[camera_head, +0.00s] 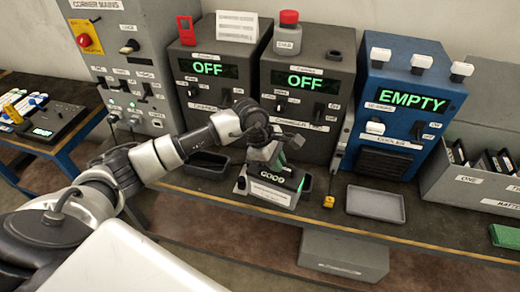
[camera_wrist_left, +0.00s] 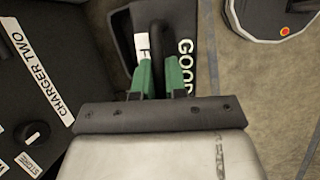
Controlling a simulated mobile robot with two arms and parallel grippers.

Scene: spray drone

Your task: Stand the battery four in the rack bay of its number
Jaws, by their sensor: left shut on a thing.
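The black battery (camera_wrist_left: 125,35) has a dark handle and a white label of which only an "F" shows in the left wrist view. My left gripper (camera_wrist_left: 158,75) is shut on that handle with its green fingers. In the head view my left gripper (camera_head: 272,160) is over the tester (camera_head: 262,201), whose screen reads GOOD. The battery is mostly hidden by the gripper there, and I cannot tell whether it is seated in the tester. The grey rack (camera_head: 460,189) stands at the far right, with a ONE label on its front and several dark batteries in it. My right gripper is out of view.
Two dark chargers (camera_head: 310,105) reading OFF stand behind the tester. A blue cooler (camera_head: 402,100) reads EMPTY. An empty grey tray (camera_head: 376,204) and a small yellow item (camera_head: 328,201) lie between tester and rack. A green block (camera_head: 505,235) sits at the right edge.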

